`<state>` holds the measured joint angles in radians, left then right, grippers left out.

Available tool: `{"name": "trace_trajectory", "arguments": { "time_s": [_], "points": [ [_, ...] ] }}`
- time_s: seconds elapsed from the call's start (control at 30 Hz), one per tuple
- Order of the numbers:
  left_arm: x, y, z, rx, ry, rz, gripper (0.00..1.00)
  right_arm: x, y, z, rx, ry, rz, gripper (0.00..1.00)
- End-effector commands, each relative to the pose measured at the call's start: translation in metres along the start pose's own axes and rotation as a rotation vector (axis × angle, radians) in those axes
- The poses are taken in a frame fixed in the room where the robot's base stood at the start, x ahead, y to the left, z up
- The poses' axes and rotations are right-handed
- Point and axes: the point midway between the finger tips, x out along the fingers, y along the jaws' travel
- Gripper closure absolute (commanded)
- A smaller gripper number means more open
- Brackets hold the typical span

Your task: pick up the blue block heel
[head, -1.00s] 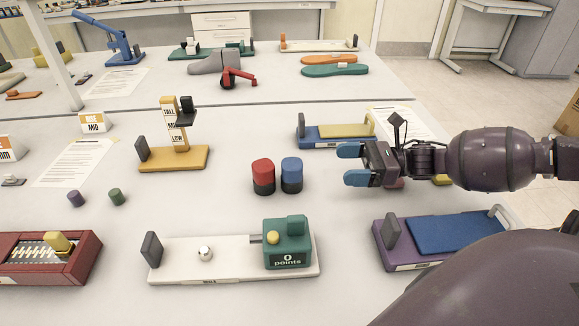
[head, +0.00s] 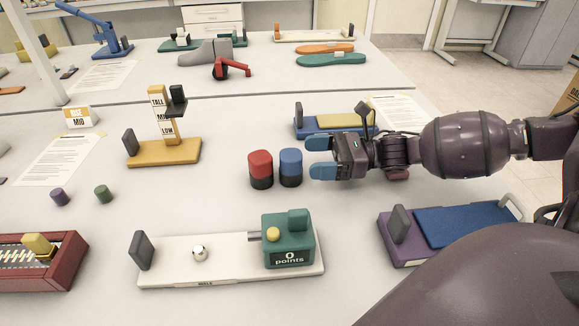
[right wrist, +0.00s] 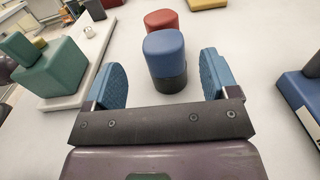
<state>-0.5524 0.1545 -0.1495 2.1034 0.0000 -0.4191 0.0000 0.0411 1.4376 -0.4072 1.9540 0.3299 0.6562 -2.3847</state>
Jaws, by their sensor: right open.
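The blue block heel (head: 291,163) stands upright on the table, with a blue top and a dark lower part. It also shows in the right wrist view (right wrist: 165,54), ahead of the fingertips and between their lines. A red block heel (head: 261,166) stands close on its left; in the right wrist view the red heel (right wrist: 161,19) is just behind it. My right gripper (head: 319,157) is open and empty, just right of the blue heel, with fingers pointing at it. The blue fingers (right wrist: 161,78) are spread wider than the heel. My left gripper is not in view.
A white board with a green points box (head: 289,242) lies in front of the heels. A blue and yellow board (head: 337,124) lies behind my right gripper. A purple board (head: 406,243) is at front right. The yellow stand (head: 168,152) is to the left.

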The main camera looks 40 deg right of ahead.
Motion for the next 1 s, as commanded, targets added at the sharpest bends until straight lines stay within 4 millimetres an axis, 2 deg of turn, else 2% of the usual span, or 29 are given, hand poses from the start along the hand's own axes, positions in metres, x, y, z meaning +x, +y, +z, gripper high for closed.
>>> {"name": "trace_trajectory", "arguments": {
  "time_s": [0.1,0.3,0.67,1.0],
  "points": [
    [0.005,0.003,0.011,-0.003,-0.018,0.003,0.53,0.014,-0.003,-0.006,0.004,0.002,0.003,0.2],
    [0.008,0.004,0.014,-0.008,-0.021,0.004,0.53,0.032,-0.003,-0.004,0.002,0.001,0.002,0.2],
    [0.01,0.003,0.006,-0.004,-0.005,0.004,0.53,0.037,-0.003,-0.002,0.0,0.0,0.001,0.2],
    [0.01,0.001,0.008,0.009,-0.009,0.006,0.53,0.037,-0.003,-0.002,0.0,0.0,0.001,0.7]
  ]
}}
